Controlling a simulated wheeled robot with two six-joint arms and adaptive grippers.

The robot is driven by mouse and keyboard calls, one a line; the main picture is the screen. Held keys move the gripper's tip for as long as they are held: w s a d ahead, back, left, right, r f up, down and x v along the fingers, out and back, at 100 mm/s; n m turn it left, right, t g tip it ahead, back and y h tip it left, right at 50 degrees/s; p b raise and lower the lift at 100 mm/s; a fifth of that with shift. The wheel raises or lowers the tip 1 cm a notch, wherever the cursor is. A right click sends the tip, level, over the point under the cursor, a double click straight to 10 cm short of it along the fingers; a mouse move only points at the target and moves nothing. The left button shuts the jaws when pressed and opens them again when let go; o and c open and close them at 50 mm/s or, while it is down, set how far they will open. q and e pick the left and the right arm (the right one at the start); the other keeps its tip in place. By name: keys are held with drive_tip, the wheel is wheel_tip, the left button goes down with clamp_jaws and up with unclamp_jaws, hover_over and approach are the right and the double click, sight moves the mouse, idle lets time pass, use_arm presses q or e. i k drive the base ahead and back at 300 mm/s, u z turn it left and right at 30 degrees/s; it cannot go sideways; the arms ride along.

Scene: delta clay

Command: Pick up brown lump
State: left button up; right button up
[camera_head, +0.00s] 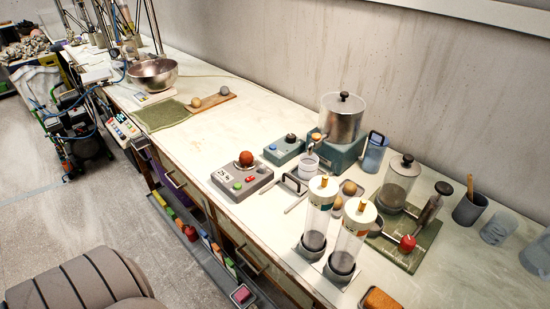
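A tan lump (195,102) and a greyish lump (224,90) lie on a small wooden board (212,101) farther back to the left. Two more tan-brown lumps (349,187) lie partly hidden behind the clear cylinders. Which lump the task calls brown is not certain; the one on the scale is reddest. Neither of my grippers is in view.
Two tall clear cylinders (317,220) stand right of the scale. A blue box (284,150) and a metal pot on a teal base (342,150) stand behind it. A green mat (160,114) and steel bowl (153,74) are farther left. The bench between mat and scale is clear.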

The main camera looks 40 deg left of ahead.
sight(246, 157)
drive_tip(key=z, duration=0.3)
drive_tip(key=k, duration=1)
drive_tip(key=u, duration=0.65)
drive_tip(key=i, duration=0.95)
drive_tip(key=u, duration=0.05)
